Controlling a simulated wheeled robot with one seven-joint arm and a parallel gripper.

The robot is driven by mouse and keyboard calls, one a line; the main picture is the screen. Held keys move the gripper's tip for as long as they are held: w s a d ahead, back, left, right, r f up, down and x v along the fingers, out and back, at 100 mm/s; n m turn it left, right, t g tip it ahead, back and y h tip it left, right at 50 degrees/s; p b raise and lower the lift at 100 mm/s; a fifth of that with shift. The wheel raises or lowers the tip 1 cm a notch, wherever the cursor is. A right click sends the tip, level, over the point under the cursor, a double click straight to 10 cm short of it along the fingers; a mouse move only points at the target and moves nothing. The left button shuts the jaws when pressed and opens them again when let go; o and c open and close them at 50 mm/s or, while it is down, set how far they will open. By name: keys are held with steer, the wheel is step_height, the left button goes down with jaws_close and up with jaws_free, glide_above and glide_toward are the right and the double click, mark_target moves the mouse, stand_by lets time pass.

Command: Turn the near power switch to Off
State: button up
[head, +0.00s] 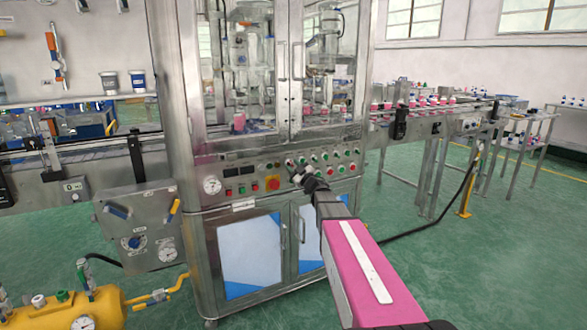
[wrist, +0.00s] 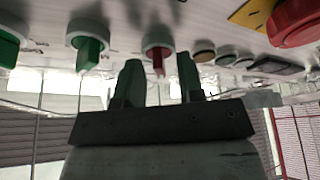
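The control panel (head: 255,178) of the steel machine carries rows of knobs and buttons. My gripper (head: 296,170) is at the panel, right of the red button on yellow; its fingers are too small to read there. In the wrist view my gripper (wrist: 158,66) has its two dark green fingers apart. I cannot tell which one is the near power switch.
A large red button (wrist: 297,22) on a yellow plate is at upper right in the wrist view; it also shows in the head view (head: 272,183). Glass doors (head: 265,75) stand above the panel. A conveyor with pink items (head: 430,112) runs right.

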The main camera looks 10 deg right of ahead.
steer(key=v, duration=1.1)
steer(key=shift+w+f, duration=0.1)
steer(key=s+d+f+m+g+h, duration=0.1)
steer(key=s+f+m+g+h, duration=0.3)
steer(key=f+m+h, duration=0.3)
steer(key=s+d+f+m+g+h, duration=0.25)
steer(key=f+m+h, duration=0.3)
steer(key=f, duration=0.35)
steer(key=s+a+f+g, duration=0.3)
steer(key=s+g, duration=0.1)
steer(key=s, duration=0.3)
steer(key=s+a+f+g+y, duration=0.1)
steer(key=s+a+f+g, duration=0.2)
steer(key=s, duration=0.4)
steer(key=s+a+f+g, duration=0.3)
steer(key=s+g, duration=0.2)
steer(key=s, duration=0.2)
steer(key=shift+s+f+y, duration=0.15)
steer(key=shift+f+y, duration=0.15)
steer(key=shift+y, duration=0.05)
